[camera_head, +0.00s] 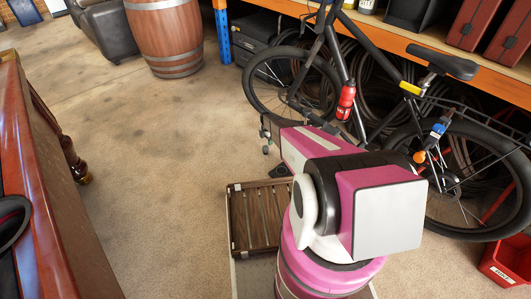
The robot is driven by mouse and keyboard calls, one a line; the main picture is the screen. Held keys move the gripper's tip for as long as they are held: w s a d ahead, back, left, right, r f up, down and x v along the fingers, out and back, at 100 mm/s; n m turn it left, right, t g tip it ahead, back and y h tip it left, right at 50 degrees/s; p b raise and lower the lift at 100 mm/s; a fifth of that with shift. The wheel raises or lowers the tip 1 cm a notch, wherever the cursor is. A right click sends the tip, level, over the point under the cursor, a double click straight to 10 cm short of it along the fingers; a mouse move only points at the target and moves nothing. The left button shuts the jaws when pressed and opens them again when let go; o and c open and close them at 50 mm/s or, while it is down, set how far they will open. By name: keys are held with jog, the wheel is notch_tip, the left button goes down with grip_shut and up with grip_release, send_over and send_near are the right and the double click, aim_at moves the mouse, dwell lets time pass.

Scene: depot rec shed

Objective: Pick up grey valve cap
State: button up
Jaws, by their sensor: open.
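I cannot make out a grey valve cap in the head camera view. It may be too small to see or hidden behind my arm. My pink and black arm reaches away from me toward the bicycle (355,75). My gripper (265,142) shows small at the arm's far end, beside the lower part of the bicycle's left wheel (250,88). Its jaws are open, and I see nothing held between them. My arm hides part of the bicycle and the floor behind it.
A slatted wooden piece (254,218) lies low beside my arm. A red bottle (346,100) is on the bicycle. An orange-edged shelf (420,45) stands behind. A barrel (166,35) stands at the back, a wooden table (50,220) at left, a red bin (508,262) at right. Left-centre floor is clear.

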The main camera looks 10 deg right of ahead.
aim_at(265, 147)
notch_tip(265, 147, down, 4)
jog(key=shift+s+a+f, duration=0.1)
jog(key=shift+a+f, duration=0.1)
jog(key=shift+f, duration=1.25)
jog(key=shift+a+f, duration=0.15)
jog(key=shift+f, duration=1.25)
jog(key=c, duration=1)
